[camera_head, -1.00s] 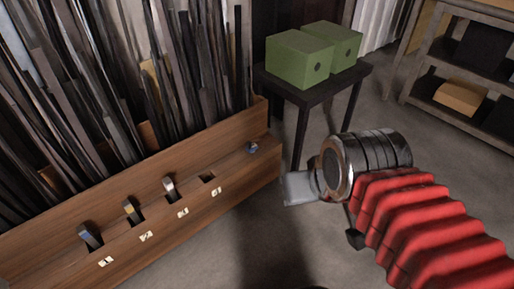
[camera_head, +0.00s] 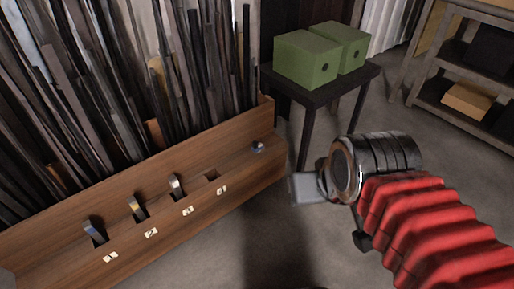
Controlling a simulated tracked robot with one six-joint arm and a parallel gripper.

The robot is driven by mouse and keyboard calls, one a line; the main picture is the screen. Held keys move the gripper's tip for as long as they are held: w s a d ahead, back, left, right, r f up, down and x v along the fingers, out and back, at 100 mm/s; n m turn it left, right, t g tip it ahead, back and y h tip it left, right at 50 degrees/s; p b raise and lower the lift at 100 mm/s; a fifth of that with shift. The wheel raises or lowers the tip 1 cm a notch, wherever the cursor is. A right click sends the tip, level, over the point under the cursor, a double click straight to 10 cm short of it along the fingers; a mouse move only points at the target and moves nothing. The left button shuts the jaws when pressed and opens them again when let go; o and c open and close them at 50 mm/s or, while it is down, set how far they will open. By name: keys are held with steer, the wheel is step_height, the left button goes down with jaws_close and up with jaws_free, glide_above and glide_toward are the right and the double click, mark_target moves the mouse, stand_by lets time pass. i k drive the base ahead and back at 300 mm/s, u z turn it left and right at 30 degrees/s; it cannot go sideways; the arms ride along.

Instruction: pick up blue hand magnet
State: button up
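Three hand tools stand in slots along the top of a wooden rack (camera_head: 150,215). The nearest one (camera_head: 95,231), at lower left, has a bluish face and is likely the blue hand magnet. The second tool (camera_head: 138,208) has a yellow band, and the third (camera_head: 176,187) looks silvery. A fourth slot (camera_head: 212,176) is empty. My gripper (camera_head: 307,187) is off the rack's right end, above the floor and well apart from the tools. A flat grey piece shows at its end; whether the fingers are open is unclear.
Long dark strips (camera_head: 90,90) stand packed behind the rack. A small round bluish knob (camera_head: 258,147) sits at the rack's right end. A dark table (camera_head: 318,97) carries two green boxes (camera_head: 307,62). Shelving (camera_head: 462,60) stands at far right. The floor before the rack is clear.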

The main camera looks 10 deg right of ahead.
mark_target(256, 147)
steer(key=z, duration=1.6)
steer(key=i, duration=1.7)
steer(key=u, duration=0.4)
